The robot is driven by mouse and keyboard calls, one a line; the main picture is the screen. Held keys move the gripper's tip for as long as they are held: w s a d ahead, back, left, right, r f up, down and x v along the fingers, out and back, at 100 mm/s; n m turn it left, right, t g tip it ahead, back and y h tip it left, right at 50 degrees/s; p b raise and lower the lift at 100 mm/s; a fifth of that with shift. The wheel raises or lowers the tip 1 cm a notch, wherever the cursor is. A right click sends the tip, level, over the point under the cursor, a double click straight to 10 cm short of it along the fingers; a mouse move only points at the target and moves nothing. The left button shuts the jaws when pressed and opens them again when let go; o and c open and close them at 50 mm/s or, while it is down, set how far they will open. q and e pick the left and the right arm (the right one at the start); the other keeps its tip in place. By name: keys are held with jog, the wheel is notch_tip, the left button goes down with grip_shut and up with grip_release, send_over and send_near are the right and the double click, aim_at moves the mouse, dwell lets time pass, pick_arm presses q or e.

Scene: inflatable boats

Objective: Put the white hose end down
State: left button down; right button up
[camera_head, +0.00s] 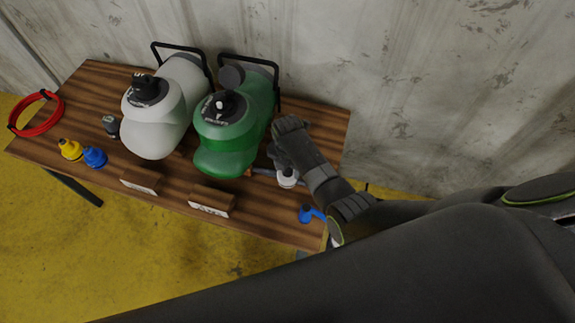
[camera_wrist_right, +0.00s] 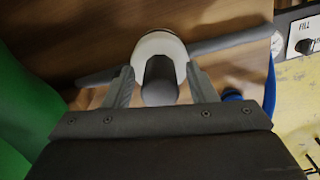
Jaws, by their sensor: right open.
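The white hose end (camera_head: 287,177) is on the right part of the wooden table, just right of the green tank. In the right wrist view the white hose end (camera_wrist_right: 155,45) is a white round body with a dark grey stub, with grey lengths on both sides. My right gripper (camera_head: 279,158) is over it from above. In the right wrist view the fingers of my right gripper (camera_wrist_right: 160,72) stand apart on either side of the stub, with visible gaps. The hose end appears to lie on the wood. My left gripper is not in view.
The green tank (camera_head: 225,145) and a white tank (camera_head: 155,120) stand to the left. A blue fitting (camera_head: 307,213) is near the table's right front corner. Small wooden label blocks (camera_head: 212,201) line the front edge. A metal wall (camera_head: 420,90) rises behind.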

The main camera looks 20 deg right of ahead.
notch_tip(320, 180, up, 12)
jog(key=p, duration=0.1)
jog(key=shift+r+p, duration=0.15)
jog(key=shift+p, duration=0.2)
dwell(0.9)
